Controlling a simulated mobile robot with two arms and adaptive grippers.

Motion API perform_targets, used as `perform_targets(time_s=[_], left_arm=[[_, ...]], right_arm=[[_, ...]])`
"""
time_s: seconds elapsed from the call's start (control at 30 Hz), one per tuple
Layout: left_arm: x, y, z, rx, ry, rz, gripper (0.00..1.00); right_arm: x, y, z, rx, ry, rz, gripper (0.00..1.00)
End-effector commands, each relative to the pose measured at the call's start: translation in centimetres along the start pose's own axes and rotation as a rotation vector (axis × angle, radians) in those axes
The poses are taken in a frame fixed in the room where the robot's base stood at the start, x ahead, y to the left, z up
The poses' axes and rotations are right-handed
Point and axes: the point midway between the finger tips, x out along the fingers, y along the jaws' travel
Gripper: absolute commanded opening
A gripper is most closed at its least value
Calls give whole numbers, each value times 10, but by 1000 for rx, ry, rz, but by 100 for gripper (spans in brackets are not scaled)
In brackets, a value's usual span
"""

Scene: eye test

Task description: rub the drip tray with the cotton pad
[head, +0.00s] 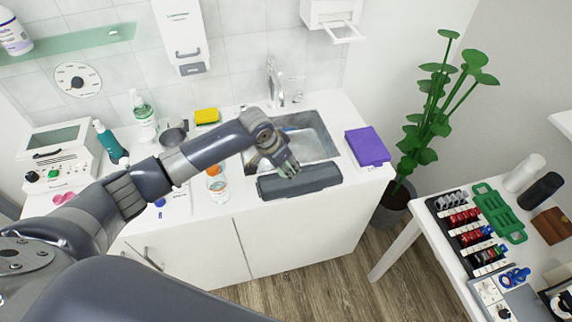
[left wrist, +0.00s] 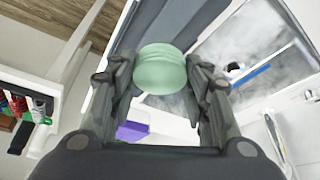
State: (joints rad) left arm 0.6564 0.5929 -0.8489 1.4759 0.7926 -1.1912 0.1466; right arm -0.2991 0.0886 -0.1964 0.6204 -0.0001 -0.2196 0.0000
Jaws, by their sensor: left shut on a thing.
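The cotton pad is a pale green, round, ridged piece (left wrist: 160,70) between the fingers in the left wrist view. My left gripper (head: 288,169) is shut on it; the fingers also show in the left wrist view (left wrist: 165,88). The drip tray, which I take to be the long dark grey tray (head: 318,175), lies at the counter's front edge before the sink. It also shows in the left wrist view (left wrist: 185,22), behind the pad. The gripper is at the tray's back left part; I cannot tell whether the pad touches it. My right gripper is not in view.
The sink (head: 315,140) lies just behind the tray, with a faucet (head: 273,82). A purple box (head: 367,147) stands to the right. An orange-capped jar (head: 216,184) and a yellow sponge (head: 206,116) are to the left. A side table (head: 425,235) with tools stands at right.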

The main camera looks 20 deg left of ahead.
Motion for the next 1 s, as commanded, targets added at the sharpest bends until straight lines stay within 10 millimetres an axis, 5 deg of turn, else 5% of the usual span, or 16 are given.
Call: perform_targets(time_s=[0.2, 0.77, 1.0], left_arm=[[-17, -2, -8, -2, 0, 0, 25], [-17, -2, -8, -2, 0, -1, 25], [-28, 8, -11, -42, 6, -20, 25]], right_arm=[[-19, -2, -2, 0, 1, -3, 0], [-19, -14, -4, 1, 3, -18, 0], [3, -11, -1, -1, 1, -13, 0]])
